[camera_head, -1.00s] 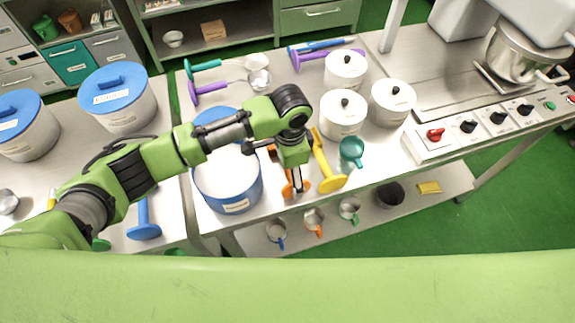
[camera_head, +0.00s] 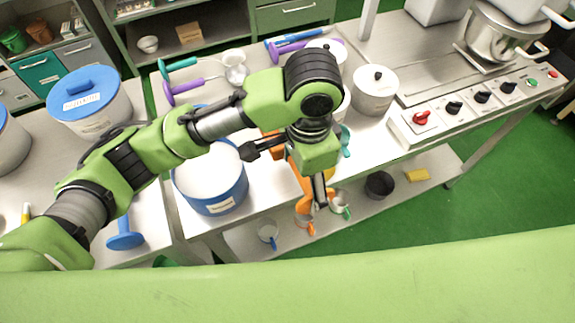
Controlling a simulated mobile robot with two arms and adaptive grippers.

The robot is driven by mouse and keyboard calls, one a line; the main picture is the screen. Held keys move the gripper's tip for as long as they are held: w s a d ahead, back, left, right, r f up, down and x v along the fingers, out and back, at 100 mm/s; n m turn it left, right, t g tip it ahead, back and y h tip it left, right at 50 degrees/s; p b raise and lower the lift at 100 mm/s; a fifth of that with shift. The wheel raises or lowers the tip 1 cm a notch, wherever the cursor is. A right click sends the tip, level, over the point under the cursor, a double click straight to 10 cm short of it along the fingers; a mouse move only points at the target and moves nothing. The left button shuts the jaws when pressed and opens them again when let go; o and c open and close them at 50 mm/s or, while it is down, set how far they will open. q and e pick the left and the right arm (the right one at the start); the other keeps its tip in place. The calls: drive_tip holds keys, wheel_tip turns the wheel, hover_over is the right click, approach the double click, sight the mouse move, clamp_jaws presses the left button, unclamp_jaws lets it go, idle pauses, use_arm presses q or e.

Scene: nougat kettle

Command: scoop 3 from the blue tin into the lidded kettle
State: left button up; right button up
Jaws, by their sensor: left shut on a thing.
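The blue tin (camera_head: 237,195) stands open at the table's front edge, left of centre, with white contents. My left gripper (camera_head: 318,190) is right of the tin, shut on an orange-handled tool (camera_head: 305,188). The tool's working end is hidden by the gripper and arm. Another lidded pot (camera_head: 322,46) is partly hidden by my wrist. I cannot tell which is the task's lidded kettle. My right gripper is not in view.
Purple (camera_head: 183,90) and teal (camera_head: 178,67) handled tools lie behind the tin. A blue-lidded tub (camera_head: 92,103) stands left. A control panel (camera_head: 470,105) and steel pot (camera_head: 500,35) are at right. Small cups and a black bowl (camera_head: 380,184) sit on the lower shelf.

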use_arm(q)
drive_tip(key=shift+s+d+r, duration=0.25)
drive_tip(key=shift+s+r, duration=0.05)
drive_tip(key=shift+s, duration=0.15)
drive_tip(key=shift+s+d+r, duration=0.2)
drive_tip(key=shift+s+r, duration=0.05)
drive_tip(key=shift+s, duration=0.15)
drive_tip(key=shift+s+d+r, duration=0.1)
drive_tip(key=shift+s+r, duration=0.1)
drive_tip(key=shift+r, duration=0.1)
wheel_tip(320, 180, up, 5)
drive_tip(key=p, duration=0.6)
drive_tip(key=shift+f, duration=0.2)
drive_tip(key=shift+f, duration=0.1)
